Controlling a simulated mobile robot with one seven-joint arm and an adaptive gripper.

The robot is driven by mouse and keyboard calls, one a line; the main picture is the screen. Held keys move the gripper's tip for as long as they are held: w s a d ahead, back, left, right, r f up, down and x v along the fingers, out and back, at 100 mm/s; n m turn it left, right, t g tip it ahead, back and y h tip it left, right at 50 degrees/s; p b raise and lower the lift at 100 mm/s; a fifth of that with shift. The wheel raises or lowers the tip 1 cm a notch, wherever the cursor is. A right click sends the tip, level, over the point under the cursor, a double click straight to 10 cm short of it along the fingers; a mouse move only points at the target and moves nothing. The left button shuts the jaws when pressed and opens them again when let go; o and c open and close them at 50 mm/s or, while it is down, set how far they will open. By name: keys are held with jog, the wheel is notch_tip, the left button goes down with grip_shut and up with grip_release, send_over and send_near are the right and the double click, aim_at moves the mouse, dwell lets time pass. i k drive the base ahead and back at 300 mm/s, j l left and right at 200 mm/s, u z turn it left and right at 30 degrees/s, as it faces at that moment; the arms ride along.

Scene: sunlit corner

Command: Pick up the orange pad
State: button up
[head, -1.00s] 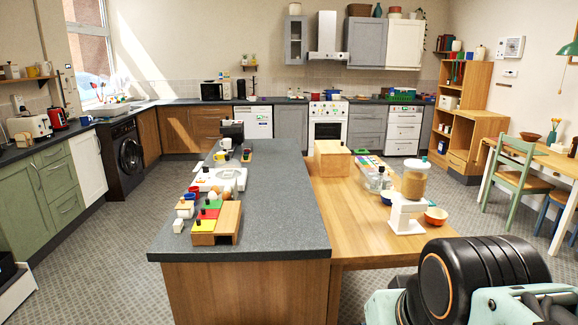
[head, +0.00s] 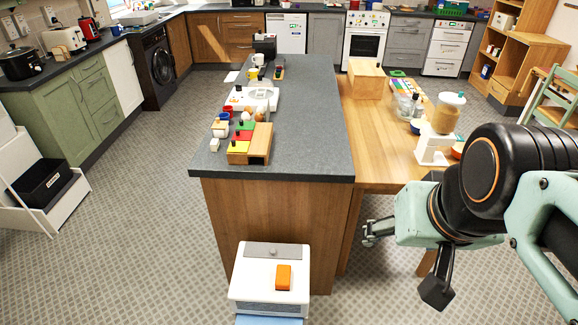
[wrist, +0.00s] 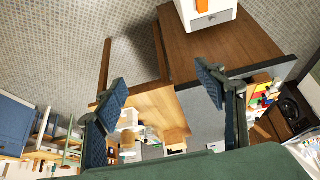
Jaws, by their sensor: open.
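The orange pad (head: 283,277) is a small rounded block lying on top of a white box-like unit (head: 249,284) at the bottom middle of the head view. In the wrist view the orange pad (wrist: 202,6) is cut by the top edge, on the white unit (wrist: 212,20). My gripper (head: 371,233) is to the right of the pad in the head view, apart from it. In the wrist view the two blue-padded fingers of my gripper (wrist: 160,82) are spread wide with nothing between them.
The grey-topped island (head: 310,130) stands just behind the white unit. A wooden table (head: 385,140) adjoins it on the right, with a white blender-like machine (head: 434,147) near its edge. A white shelf with a black bin (head: 45,183) is at the left. The floor between is clear.

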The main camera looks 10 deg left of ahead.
aim_at(283, 281)
jog(key=k+l, duration=1.1)
jog(key=l, duration=0.1)
